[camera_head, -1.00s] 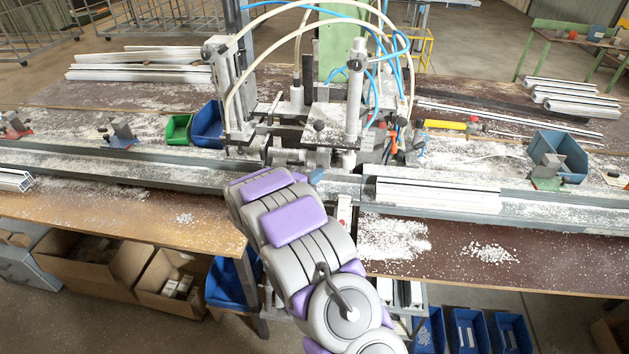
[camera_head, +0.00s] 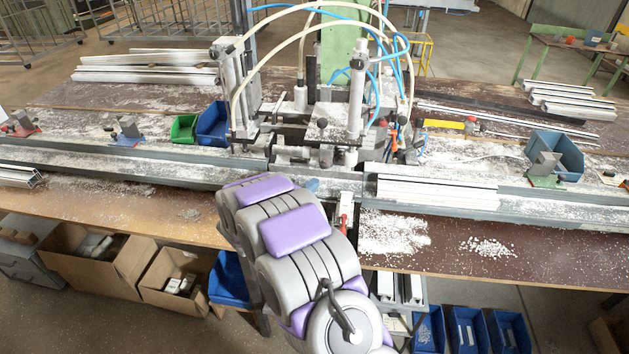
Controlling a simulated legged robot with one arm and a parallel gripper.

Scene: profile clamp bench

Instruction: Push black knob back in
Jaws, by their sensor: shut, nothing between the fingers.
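A second dark knob-like part (camera_head: 326,155) sits lower, near the rail; I cannot tell which one is meant or how far either sticks out. My grey arm with purple pads reaches from the bottom right up to the front of the rail, left of and below the knobs. It does not cover them. My gripper fingers do not show; they are hidden behind or beyond the arm.
A long metal rail (camera_head: 110,165) runs across the bench. White profiles (camera_head: 436,193) lie on it at right. Green (camera_head: 184,128) and blue bins (camera_head: 212,124) stand left of the machine, another blue bin (camera_head: 556,155) at right. Hoses arch above. Cardboard boxes (camera_head: 98,265) lie below.

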